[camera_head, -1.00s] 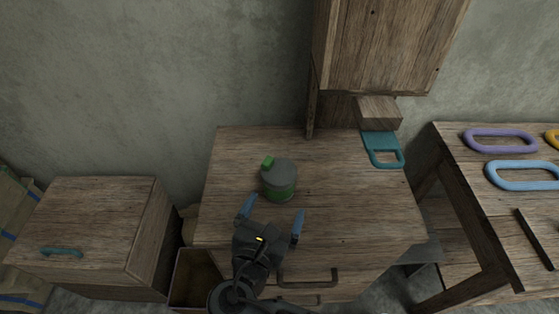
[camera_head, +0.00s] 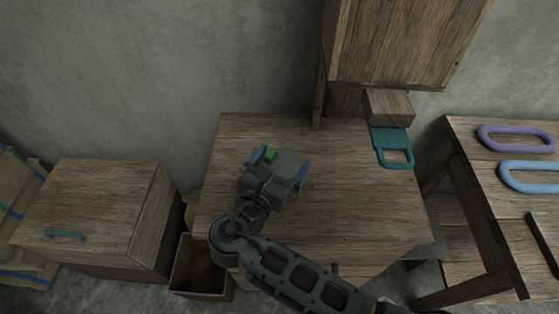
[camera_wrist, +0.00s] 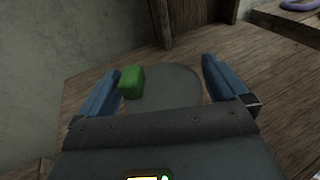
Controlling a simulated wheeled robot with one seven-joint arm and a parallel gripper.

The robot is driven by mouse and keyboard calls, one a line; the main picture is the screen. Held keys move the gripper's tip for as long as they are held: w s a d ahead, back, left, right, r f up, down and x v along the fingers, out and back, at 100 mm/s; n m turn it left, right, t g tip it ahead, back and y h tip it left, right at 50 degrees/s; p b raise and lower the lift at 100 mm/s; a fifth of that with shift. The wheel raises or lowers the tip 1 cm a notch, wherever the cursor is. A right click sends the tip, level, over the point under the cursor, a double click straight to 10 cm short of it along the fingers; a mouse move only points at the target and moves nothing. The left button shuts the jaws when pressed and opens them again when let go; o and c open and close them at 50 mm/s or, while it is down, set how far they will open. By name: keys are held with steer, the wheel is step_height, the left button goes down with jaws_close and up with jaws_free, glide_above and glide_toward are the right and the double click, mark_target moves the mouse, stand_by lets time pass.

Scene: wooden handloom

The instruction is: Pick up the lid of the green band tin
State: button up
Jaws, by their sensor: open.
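The tin's grey lid (camera_head: 287,163) with its green block-shaped knob (camera_head: 270,155) shows just beyond my gripper in the head view. My gripper (camera_head: 281,165) is open, with its blue fingers on either side of the lid. In the wrist view the lid (camera_wrist: 172,88) lies between the two open fingers (camera_wrist: 160,82), and the green knob (camera_wrist: 131,82) is close to the left finger. I cannot tell whether either finger touches the lid. The tin's body and green band are hidden behind my gripper.
The tin stands on a wooden cabinet top (camera_head: 350,210). A teal handled piece (camera_head: 391,148) and a wooden block (camera_head: 388,107) are at its back right. A low cabinet (camera_head: 95,205) and an open bin (camera_head: 203,270) are at left. A table with purple (camera_head: 515,139) and blue loops stands at right.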

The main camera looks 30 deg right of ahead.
steer(key=shift+w+d, duration=0.1)
steer(key=c, duration=0.7)
steer(key=shift+c, duration=0.2)
steer(key=shift+r, duration=0.1)
